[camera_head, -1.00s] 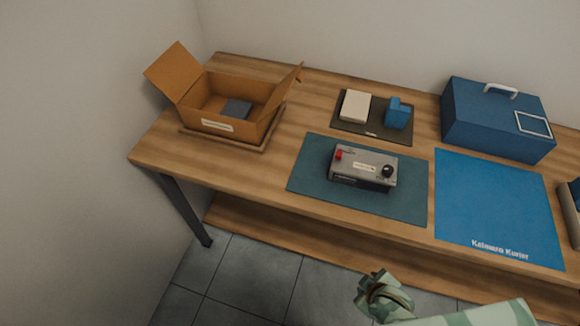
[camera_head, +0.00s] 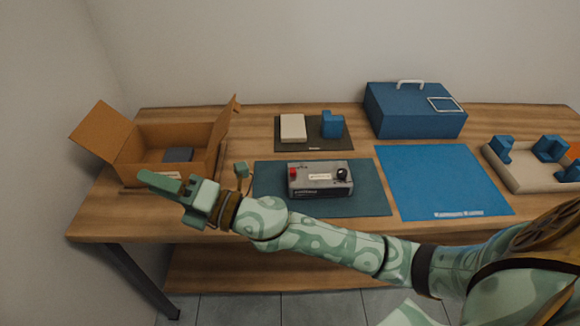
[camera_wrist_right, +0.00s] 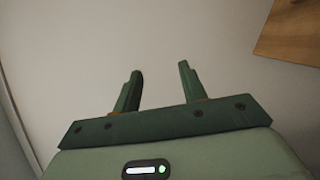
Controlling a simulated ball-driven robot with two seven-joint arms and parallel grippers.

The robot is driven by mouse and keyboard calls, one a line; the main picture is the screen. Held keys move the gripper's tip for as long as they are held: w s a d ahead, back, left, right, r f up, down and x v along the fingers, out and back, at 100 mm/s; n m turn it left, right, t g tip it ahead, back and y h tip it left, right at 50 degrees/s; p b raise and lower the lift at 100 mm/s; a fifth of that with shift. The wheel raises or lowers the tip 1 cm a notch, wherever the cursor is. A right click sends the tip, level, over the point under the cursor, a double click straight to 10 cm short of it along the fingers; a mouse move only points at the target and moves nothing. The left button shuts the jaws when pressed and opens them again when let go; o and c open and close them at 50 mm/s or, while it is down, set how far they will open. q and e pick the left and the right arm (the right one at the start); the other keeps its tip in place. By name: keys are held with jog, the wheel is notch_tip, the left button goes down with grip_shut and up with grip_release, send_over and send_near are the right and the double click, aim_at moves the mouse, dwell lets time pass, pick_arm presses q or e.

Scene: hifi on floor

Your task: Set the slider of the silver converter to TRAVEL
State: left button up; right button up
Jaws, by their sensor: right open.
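The silver converter (camera_head: 320,189) lies on a dark teal mat (camera_head: 265,195) near the middle of the table. A red part (camera_head: 293,173) sits at its left end and a black knob (camera_head: 342,174) at its right end. Its slider and any TRAVEL marking are too small to make out. My right gripper (camera_head: 168,184) is open and empty, left of the converter and apart from it, in front of the cardboard box as pictured. In the right wrist view its two fingers (camera_wrist_right: 158,88) stand apart against bare wall. My left gripper is not in view.
An open cardboard box (camera_head: 200,140) holds a dark item. A dark tray (camera_head: 285,147) carries a cream block (camera_head: 293,127) and a blue piece (camera_head: 333,125). A blue case (camera_head: 400,115), a blue mat (camera_head: 440,180) and a beige tray (camera_head: 520,183) with blue pieces stand to the right.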

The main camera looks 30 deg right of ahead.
jog(key=a+n+g+y, duration=0.3)
jog(key=a+n+g, duration=0.1)
jog(key=n+g, duration=0.4)
jog(key=n+g+h, duration=0.7)
jog(key=n+h, duration=0.2)
jog(key=h, duration=0.9)
send_near(293, 170)
notch_tip(293, 170, down, 8)
jog(key=b, duration=0.6)
jog(key=shift+w+d+f, duration=0.1)
jog(key=shift+d+f, duration=0.05)
jog(key=shift+f, duration=0.05)
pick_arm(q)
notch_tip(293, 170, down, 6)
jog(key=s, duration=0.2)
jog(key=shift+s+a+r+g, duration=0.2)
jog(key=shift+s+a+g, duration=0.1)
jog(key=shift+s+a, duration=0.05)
